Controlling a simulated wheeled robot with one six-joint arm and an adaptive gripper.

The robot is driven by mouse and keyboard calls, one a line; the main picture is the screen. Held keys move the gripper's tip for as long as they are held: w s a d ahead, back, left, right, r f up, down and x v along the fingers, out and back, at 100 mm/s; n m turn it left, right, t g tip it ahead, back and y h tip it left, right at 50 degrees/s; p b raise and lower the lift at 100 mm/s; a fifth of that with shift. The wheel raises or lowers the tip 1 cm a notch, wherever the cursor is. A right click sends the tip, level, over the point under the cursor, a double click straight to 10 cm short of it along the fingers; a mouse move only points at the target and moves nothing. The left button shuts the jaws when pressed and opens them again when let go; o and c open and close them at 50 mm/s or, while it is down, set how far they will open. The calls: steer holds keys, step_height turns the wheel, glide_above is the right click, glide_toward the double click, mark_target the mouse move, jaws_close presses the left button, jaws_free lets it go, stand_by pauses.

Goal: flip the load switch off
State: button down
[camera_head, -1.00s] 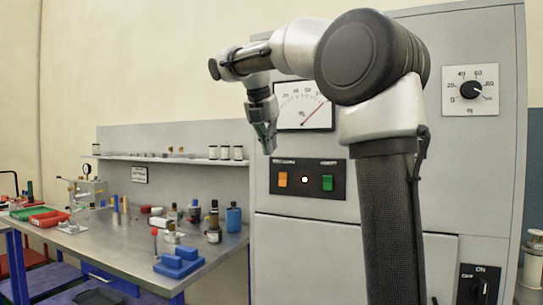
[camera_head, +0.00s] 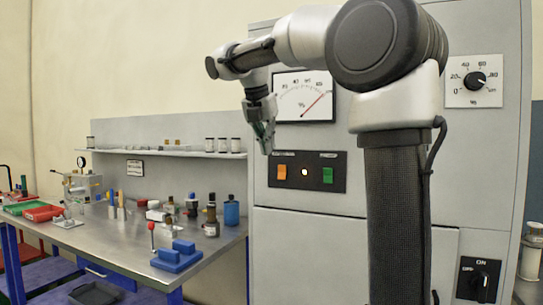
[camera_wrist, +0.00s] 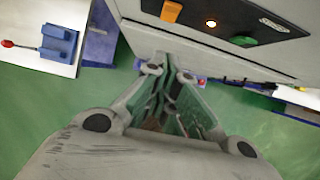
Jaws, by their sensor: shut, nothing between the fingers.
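A black switch panel (camera_head: 333,157) on the grey cabinet holds an orange rocker switch (camera_head: 281,173), a small lit lamp (camera_head: 305,172) and a green rocker switch (camera_head: 327,175). Their labels are too small to read, so I cannot tell which is the load switch. A black rotary knob (camera_head: 479,282) marked OFF and ON is at the lower right. My gripper (camera_head: 266,145) is shut and empty, pointing down just above and left of the orange switch. In the wrist view the shut fingers (camera_wrist: 172,62) are apart from the orange switch (camera_wrist: 171,11) and green switch (camera_wrist: 243,41).
The cabinet also carries a needle meter (camera_head: 304,97) and a dial knob (camera_head: 475,80). At the left stands a metal workbench (camera_head: 115,238) with bottles, a red tray (camera_head: 43,213) and a blue block (camera_head: 178,257). Green floor shows below my gripper in the wrist view.

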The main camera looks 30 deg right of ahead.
mark_target(278, 173)
steer(key=shift+w+d+r+x, duration=0.25)
steer(key=shift+d+x, duration=0.1)
steer(key=shift+x, duration=1.6)
steer(key=shift+w+d+r+x, duration=0.15)
steer(key=shift+w+d+x, duration=0.15)
steer(key=shift+x, duration=1.6)
steer(key=shift+w+d+r+x, duration=0.25)
steer(key=shift+d+x, duration=0.15)
steer(key=shift+x, duration=1.55)
steer(key=shift+w+d+f, duration=0.2)
steer(key=shift+d+f, duration=0.1)
steer(key=shift+f, duration=0.1)
steer(key=shift+a+r, duration=0.1)
steer(key=shift+r, duration=0.1)
